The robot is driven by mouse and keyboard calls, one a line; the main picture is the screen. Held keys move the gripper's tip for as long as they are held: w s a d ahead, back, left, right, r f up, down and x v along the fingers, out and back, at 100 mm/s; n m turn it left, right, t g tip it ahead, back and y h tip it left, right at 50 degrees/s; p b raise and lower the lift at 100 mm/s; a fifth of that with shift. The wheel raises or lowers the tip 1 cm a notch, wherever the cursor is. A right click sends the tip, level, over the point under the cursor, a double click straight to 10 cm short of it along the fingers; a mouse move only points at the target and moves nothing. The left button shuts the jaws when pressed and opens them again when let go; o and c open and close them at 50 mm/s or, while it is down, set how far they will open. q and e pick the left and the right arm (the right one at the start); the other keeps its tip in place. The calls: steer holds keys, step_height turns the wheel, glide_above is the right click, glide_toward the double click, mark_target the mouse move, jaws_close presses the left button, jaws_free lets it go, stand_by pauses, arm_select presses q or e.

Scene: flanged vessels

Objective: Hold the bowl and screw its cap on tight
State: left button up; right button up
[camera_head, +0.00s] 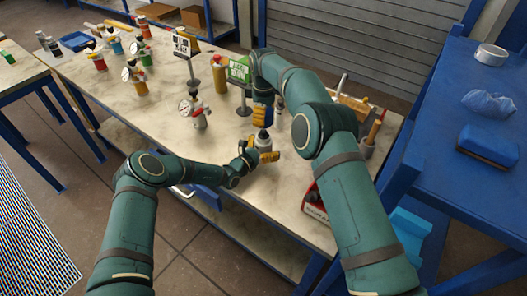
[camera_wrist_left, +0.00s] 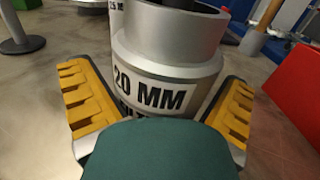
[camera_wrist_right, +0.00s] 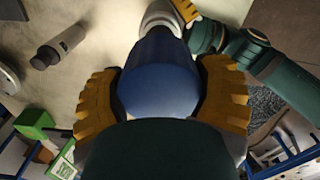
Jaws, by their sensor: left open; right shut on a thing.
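The bowl (camera_head: 265,144) is a grey metal vessel standing on the bench; in the left wrist view it (camera_wrist_left: 170,60) carries a "20 MM" label. My left gripper (camera_head: 260,151) is open, with its yellow fingers on either side of the bowl; in the left wrist view (camera_wrist_left: 158,110) gaps show beside it. My right gripper (camera_head: 263,116) is above the bowl, shut on the blue cap (camera_wrist_right: 158,80). In the right wrist view the grey bowl (camera_wrist_right: 160,15) lies just beyond the cap. The cap hides the join, so I cannot tell whether they touch.
A red box (camera_head: 315,205) is near the bench's front edge. Several gauged vessels stand at the far left. A grey cylinder (camera_wrist_right: 60,46) lies in the right wrist view.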

mark_target(264, 131)
arm_select(q)
steer(key=c, duration=1.3)
arm_select(e)
steer(key=shift+f, duration=2.45)
steer(key=shift+f, duration=0.85)
steer(key=shift+f, duration=0.55)
